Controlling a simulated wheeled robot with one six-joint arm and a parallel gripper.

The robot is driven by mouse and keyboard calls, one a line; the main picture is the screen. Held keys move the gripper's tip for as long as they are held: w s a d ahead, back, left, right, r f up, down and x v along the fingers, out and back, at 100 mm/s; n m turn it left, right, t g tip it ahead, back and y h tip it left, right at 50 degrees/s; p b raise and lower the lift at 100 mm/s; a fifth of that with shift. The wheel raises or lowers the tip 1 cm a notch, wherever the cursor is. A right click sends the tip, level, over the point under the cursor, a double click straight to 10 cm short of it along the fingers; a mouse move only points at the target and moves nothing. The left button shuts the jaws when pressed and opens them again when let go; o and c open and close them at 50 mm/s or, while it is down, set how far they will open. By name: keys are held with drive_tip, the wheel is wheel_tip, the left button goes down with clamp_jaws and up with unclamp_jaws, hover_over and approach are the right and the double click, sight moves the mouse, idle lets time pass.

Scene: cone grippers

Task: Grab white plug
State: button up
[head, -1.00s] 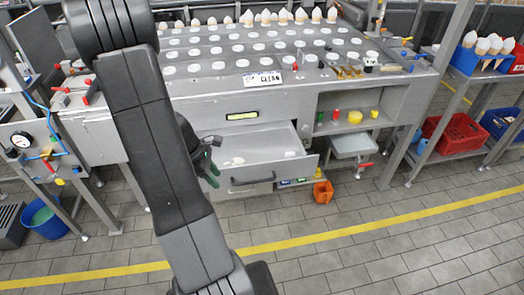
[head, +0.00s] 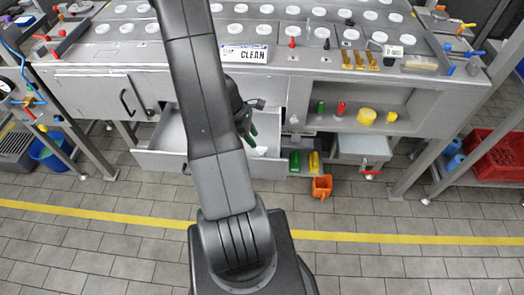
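My gripper (head: 250,136), with dark green fingers, is over the right part of an open grey drawer (head: 160,158) below the bench top. My arm covers much of it, and I cannot tell whether the fingers are open. A small white thing, perhaps a white plug (head: 260,151), lies in the drawer just below the fingertips. I cannot tell whether they touch it. Other drawer contents are hidden behind my arm. Several round white caps (head: 323,33) sit in rows on the bench top.
A shelf right of the drawer holds a green item (head: 320,107), a red item (head: 341,108) and a yellow cylinder (head: 367,116). An orange container (head: 322,186) stands on the floor below. A red crate (head: 492,155) is at the right.

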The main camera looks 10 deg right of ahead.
sight(261, 147)
drive_tip(key=shift+s+d+f, duration=0.15)
drive_tip(key=shift+f, duration=0.35)
drive_tip(key=x, duration=0.2)
drive_tip(key=b+x, duration=0.1)
drive_tip(key=x, duration=0.2)
drive_tip(key=shift+d+r, duration=0.1)
drive_tip(key=shift+d, duration=0.1)
drive_tip(key=shift+c, duration=0.3)
clamp_jaws()
